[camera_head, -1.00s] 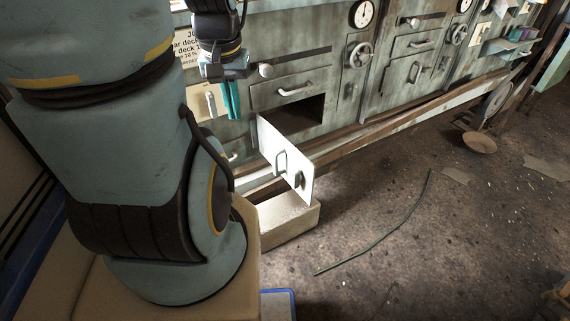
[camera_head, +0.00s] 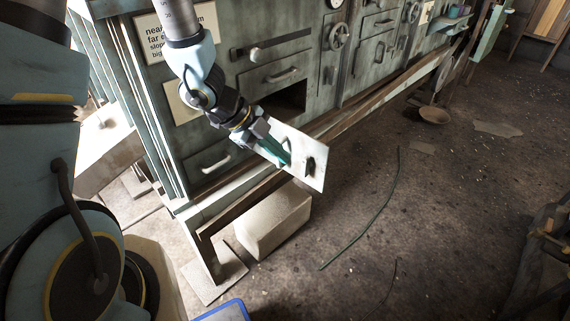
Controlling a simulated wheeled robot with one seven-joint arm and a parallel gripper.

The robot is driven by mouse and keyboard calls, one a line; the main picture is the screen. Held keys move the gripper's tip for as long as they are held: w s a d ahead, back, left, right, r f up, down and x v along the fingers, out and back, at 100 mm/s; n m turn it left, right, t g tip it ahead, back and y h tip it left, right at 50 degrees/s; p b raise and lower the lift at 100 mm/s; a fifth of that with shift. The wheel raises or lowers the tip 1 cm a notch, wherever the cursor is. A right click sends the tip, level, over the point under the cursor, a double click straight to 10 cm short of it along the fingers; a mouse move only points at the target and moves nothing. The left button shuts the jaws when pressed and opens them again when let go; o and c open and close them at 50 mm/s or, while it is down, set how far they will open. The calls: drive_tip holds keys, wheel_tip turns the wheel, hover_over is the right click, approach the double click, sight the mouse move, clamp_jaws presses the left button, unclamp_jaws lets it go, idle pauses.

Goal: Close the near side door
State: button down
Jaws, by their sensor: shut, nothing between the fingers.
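The near side door (camera_head: 316,178) is a white panel standing open, swung out from the grey-green cabinet below a dark opening (camera_head: 287,97). Its visible face carries a handle (camera_head: 288,145) and a dark latch (camera_head: 309,165). My gripper (camera_head: 285,158) has teal fingers and is shut, with nothing held. It lies in front of the door's left part, beside the handle, and covers some of the panel. I cannot tell whether the fingers touch the door.
A drawer front with a handle (camera_head: 283,75) is above the opening. A pale block (camera_head: 275,222) sits on the floor under the cabinet's lower rail (camera_head: 345,127). A green cable (camera_head: 376,220) lies on the floor.

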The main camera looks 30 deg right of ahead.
sight(311, 167)
drive_tip(key=d+f, duration=0.5)
drive_tip(key=s+d+f, duration=0.1)
drive_tip(key=d+f, duration=0.1)
drive_tip(key=d, duration=0.1)
drive_tip(key=shift+d+f, duration=0.2)
drive_tip(key=shift+f, duration=0.05)
drive_tip(key=shift+w+d+f, duration=0.1)
drive_tip(key=shift+w+d, duration=0.15)
drive_tip(key=shift+d, duration=0.2)
